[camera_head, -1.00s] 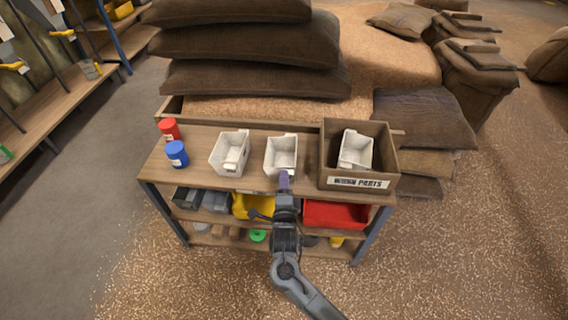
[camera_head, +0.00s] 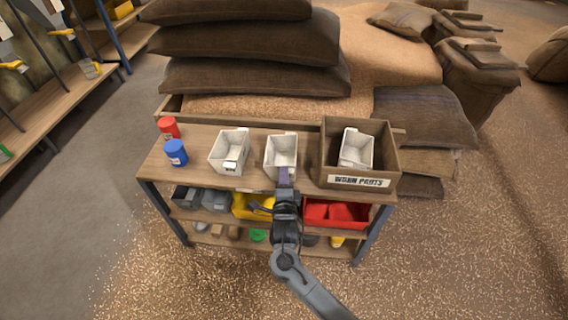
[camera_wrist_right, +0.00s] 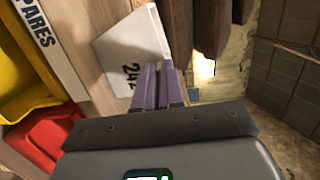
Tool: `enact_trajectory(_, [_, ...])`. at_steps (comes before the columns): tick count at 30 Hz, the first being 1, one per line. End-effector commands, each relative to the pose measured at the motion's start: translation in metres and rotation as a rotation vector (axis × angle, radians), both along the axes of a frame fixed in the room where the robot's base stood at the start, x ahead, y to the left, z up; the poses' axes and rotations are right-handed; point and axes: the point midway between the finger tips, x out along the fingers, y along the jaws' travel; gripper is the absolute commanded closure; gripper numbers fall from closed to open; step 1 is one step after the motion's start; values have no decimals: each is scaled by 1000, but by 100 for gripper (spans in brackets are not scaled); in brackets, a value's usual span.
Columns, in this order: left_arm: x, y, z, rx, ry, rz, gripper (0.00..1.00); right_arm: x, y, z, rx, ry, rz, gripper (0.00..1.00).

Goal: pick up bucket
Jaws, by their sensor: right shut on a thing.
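A white bucket (camera_head: 281,150) is at the middle of the wooden bench top, upright as far as I can see. My right gripper (camera_head: 284,179) is at its front side, with its purple fingers shut on the bucket's wall. In the right wrist view the fingers (camera_wrist_right: 160,86) meet the white bucket (camera_wrist_right: 125,45), which carries the number 242. I cannot tell whether its bottom touches the bench. A second white bucket (camera_head: 229,150) stands to its left. A third white bucket (camera_head: 356,147) is inside the worn parts box (camera_head: 385,160). My left gripper is out of view.
A red can (camera_head: 168,127) and a blue can (camera_head: 176,152) stand at the bench's left end. Yellow (camera_head: 250,206) and red bins (camera_head: 335,213) are on the shelf below. Stacked sacks (camera_head: 250,78) and grain lie behind the bench. The worn parts box stands close on the right.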

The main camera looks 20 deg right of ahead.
Motion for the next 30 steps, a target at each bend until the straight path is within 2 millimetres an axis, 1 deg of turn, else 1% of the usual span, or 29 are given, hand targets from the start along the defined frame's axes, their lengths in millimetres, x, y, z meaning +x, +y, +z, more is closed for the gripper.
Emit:
enact_trajectory(5, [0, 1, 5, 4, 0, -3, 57, 0, 0, 9, 1, -1, 0, 100])
enact_trajectory(8, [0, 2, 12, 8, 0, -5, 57, 0, 1, 22, 2, -3, 1, 100])
enact_trajectory(15, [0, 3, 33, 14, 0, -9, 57, 0, 1, 64, 2, -2, 1, 100])
enact_trajectory(18, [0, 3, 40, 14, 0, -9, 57, 0, 1, 79, 3, -2, 0, 100])
enact_trajectory(21, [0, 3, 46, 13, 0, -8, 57, -2, 2, 91, 3, -1, 1, 100])
enact_trajectory(25, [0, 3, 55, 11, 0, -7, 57, -9, 5, 100, 1, 1, 1, 100])
enact_trajectory(30, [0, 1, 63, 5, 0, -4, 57, -22, 11, 102, 1, 2, 1, 100])
